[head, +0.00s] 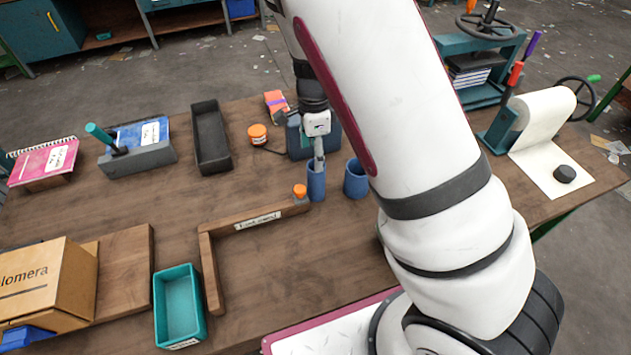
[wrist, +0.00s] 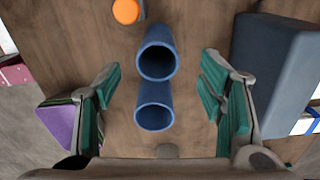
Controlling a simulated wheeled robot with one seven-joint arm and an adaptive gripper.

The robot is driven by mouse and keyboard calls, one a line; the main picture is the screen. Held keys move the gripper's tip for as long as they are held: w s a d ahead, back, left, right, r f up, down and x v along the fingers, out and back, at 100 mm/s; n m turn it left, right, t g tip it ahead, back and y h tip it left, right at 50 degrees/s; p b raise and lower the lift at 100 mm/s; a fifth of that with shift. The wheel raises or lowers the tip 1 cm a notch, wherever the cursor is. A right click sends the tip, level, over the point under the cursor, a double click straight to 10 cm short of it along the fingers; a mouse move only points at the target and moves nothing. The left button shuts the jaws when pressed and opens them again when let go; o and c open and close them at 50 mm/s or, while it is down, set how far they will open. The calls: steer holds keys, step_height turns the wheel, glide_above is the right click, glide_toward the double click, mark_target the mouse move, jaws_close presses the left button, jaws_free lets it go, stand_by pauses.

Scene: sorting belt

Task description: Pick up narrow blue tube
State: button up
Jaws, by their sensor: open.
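The narrow blue tube (head: 316,184) stands upright on the table, left of a wider blue tube (head: 356,180). In the head view my gripper (head: 319,160) points down over the narrow tube's mouth. In the wrist view my gripper (wrist: 160,75) is open and empty. Its green-padded fingers are apart to the left and right of the tubes. I cannot tell whether the gripper touches either.
An orange-capped item (head: 300,190) stands close left of the narrow tube, by the wooden frame (head: 210,270). A dark box (head: 297,145) stands just behind the tubes. An orange jar (head: 257,134) and a black tray (head: 198,135) are further left. The table inside the frame is clear.

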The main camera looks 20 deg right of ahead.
mark_target(316, 181)
steer(key=shift+s+d+f+p, duration=0.15)
steer(key=shift+f+p, duration=0.2)
steer(key=shift+f, duration=2.4)
steer(key=c, duration=1)
